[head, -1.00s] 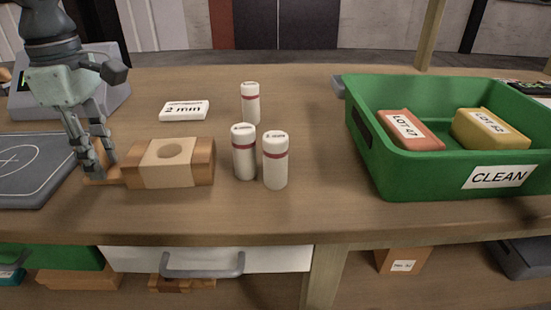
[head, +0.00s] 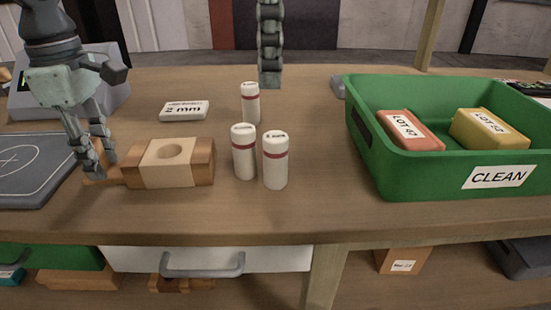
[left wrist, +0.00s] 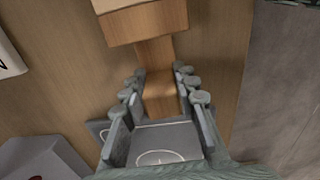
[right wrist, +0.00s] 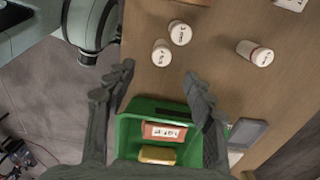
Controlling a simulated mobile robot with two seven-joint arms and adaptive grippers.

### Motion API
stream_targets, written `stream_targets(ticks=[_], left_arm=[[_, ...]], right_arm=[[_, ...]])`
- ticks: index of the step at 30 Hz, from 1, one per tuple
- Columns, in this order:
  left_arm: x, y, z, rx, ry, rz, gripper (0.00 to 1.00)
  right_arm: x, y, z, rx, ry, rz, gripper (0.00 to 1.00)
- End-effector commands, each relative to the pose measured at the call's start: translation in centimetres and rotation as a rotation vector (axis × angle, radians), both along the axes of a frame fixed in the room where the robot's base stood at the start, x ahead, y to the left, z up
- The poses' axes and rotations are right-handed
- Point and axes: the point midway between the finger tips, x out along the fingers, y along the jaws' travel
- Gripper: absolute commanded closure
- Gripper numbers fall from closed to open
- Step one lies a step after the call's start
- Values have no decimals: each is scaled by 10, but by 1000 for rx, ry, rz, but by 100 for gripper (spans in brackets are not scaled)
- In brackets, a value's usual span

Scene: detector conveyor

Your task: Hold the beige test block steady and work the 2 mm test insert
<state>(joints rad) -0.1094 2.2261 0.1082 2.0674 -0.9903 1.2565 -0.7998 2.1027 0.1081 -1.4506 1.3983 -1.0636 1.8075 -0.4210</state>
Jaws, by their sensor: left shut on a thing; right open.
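The test block (head: 172,163), beige in the middle with brown ends and a round hole in its top, lies on the table at left. My left gripper (head: 97,168) is shut on its wooden handle; the left wrist view shows the handle (left wrist: 158,90) between the fingers. Three white inserts with red bands (head: 250,103) (head: 244,153) (head: 275,160) stand upright right of the block; their cap print is too small to read. A white "2 mm" label (head: 184,110) lies behind the block. My right gripper (right wrist: 160,80) is open and empty above the table, behind the inserts in the head view.
A green "CLEAN" bin (head: 430,180) at right holds a red (head: 410,131) and a yellow package (head: 490,130). A dark pad (head: 30,170) lies left of the block and a grey device (head: 100,85) stands behind.

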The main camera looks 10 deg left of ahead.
Motion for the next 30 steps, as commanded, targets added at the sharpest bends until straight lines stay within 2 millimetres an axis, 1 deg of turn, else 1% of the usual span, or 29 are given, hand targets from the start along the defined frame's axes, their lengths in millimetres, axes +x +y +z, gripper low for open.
stream_targets(ticks=[2,6,9,16,24,27,30], left_arm=[[0,0,0,-1,-1,0,100],[0,0,0,-1,-1,0,100],[0,0,0,0,-1,0,100],[0,0,0,0,-1,0,100],[0,0,0,0,-1,0,100],[0,0,0,0,-1,0,100],[0,0,0,0,-1,0,100]], right_arm=[[0,-3,-13,-17,-2,-1,46],[0,-3,-38,-14,0,-1,46],[0,-3,-53,-12,0,-1,46],[2,-3,-70,-10,0,-1,46],[7,-6,-108,-9,1,-1,46],[7,-6,-114,-7,-1,-2,46],[7,-6,-116,-7,-1,-2,46]])
